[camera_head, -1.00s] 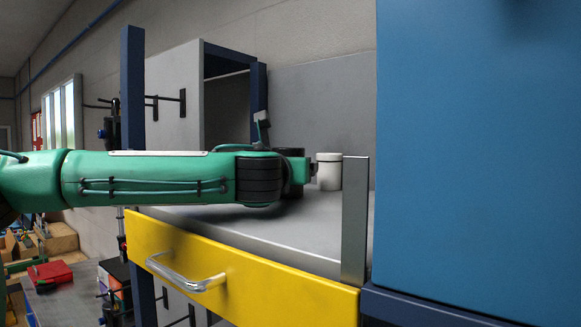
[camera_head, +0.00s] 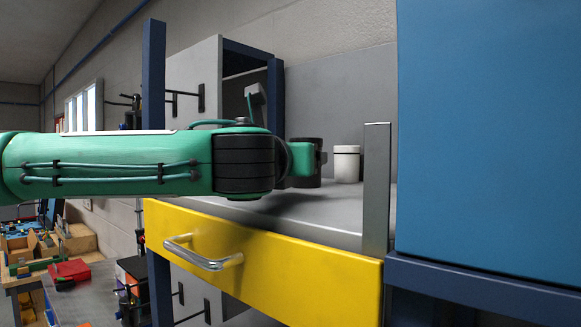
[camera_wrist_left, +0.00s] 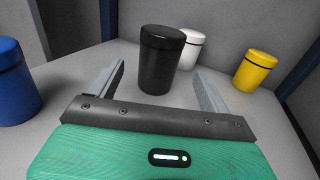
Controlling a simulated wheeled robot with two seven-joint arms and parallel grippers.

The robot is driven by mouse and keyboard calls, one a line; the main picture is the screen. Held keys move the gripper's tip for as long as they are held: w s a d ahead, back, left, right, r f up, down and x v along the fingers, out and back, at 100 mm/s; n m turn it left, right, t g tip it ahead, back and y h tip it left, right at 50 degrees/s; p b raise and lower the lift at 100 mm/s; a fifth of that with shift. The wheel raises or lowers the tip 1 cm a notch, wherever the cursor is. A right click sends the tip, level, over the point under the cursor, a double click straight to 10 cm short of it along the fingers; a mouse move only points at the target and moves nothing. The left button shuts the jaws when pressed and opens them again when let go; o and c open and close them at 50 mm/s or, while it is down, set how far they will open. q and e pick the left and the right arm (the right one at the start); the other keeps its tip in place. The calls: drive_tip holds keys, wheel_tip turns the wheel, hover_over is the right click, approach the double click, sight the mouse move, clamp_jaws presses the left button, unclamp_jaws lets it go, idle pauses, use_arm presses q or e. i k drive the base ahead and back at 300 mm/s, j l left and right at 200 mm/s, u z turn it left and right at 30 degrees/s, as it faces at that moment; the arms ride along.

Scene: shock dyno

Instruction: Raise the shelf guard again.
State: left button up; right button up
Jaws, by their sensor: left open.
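The yellow shelf guard (camera_head: 275,272) with its metal handle (camera_head: 204,256) sits low across the shelf front, with its top edge about level with the shelf surface. A grey upright post (camera_head: 376,190) stands at its right end. My left arm reaches over the guard into the shelf, and my left gripper (camera_head: 308,160) is at a black lidded jar (camera_head: 309,182). My right gripper is not in view.
A white jar (camera_head: 347,164) stands right of the black one. The wrist view also shows a blue jar (camera_wrist_left: 14,82) at left and a yellow jar (camera_wrist_left: 255,70) at right. A large blue panel (camera_head: 490,130) closes off the right side. A red object (camera_head: 70,270) lies lower left.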

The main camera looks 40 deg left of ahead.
sight(295, 282)
drive_tip(key=k+l, duration=0.25)
drive_tip(key=k, duration=0.25)
drive_tip(key=k+l, duration=0.2)
drive_tip(key=k, duration=0.25)
